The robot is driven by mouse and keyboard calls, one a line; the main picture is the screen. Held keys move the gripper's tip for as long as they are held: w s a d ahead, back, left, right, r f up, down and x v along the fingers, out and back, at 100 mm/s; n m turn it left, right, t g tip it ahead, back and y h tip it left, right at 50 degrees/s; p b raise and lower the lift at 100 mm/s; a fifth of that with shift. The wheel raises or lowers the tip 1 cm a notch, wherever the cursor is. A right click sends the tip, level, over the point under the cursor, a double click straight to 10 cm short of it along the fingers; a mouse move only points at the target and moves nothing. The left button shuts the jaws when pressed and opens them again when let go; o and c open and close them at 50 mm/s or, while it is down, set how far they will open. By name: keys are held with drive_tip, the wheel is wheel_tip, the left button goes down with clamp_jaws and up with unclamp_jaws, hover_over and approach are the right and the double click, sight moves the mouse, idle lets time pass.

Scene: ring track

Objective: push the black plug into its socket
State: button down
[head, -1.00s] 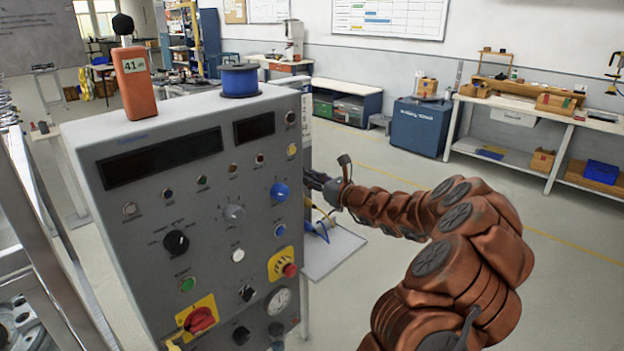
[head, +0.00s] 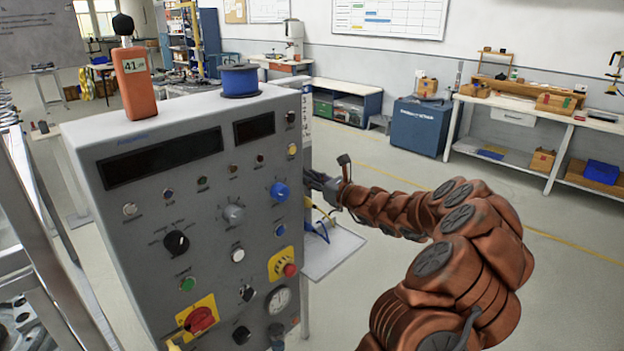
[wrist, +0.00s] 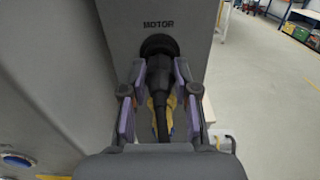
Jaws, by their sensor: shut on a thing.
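The black plug (wrist: 158,78) is in the middle of the wrist view, between the two purple-padded fingers of my gripper (wrist: 155,95). My gripper is shut on it. The plug's front end meets the round black socket (wrist: 159,45) under the "MOTOR" label on the grey side panel. I cannot tell how deep it sits. In the head view my gripper (head: 318,183) is at the right side of the cabinet, and the plug and socket are hidden there.
The grey control cabinet (head: 140,240) with knobs and buttons fills the left of the head view. An orange meter (head: 137,85) and a blue spool (head: 239,80) stand on top. A small shelf (head: 335,255) with cables is below my gripper. Open floor lies to the right.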

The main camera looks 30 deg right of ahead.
drive_tip(key=shift+w+a, duration=0.1)
drive_tip(key=shift+w, duration=0.4)
drive_tip(key=c, duration=0.8)
unclamp_jaws()
drive_tip(key=shift+s, duration=0.15)
drive_tip(key=v, duration=1.1)
drive_tip(key=shift+s, duration=0.35)
drive_tip(key=shift+d, duration=0.25)
